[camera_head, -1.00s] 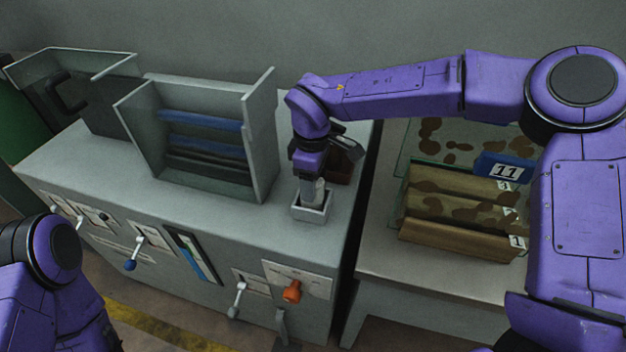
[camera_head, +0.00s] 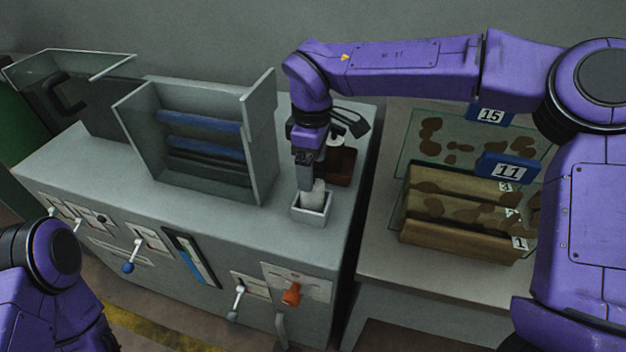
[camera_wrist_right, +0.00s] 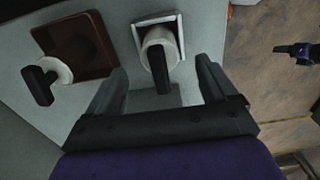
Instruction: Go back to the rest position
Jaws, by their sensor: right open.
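My right gripper (camera_head: 306,180) is over the near right part of the grey cabinet top, above a small white square holder (camera_head: 312,213). In the right wrist view the gripper (camera_wrist_right: 160,72) is open. A white round piece with a black handle (camera_wrist_right: 158,52) sits in the holder (camera_wrist_right: 180,38), beyond and between the fingers, and nothing is clamped. In the head view the gripper partly hides this white piece (camera_head: 319,188). My left arm shows at the lower left edge of the head view; its gripper is not in view.
A brown square tray (camera_head: 341,168) with a second black-handled white piece stands behind the holder. A grey rack with blue bars (camera_head: 200,125) is to the left. Levers line the cabinet front. A right-hand table holds a wooden block (camera_head: 455,241) and blue number tags (camera_head: 508,169).

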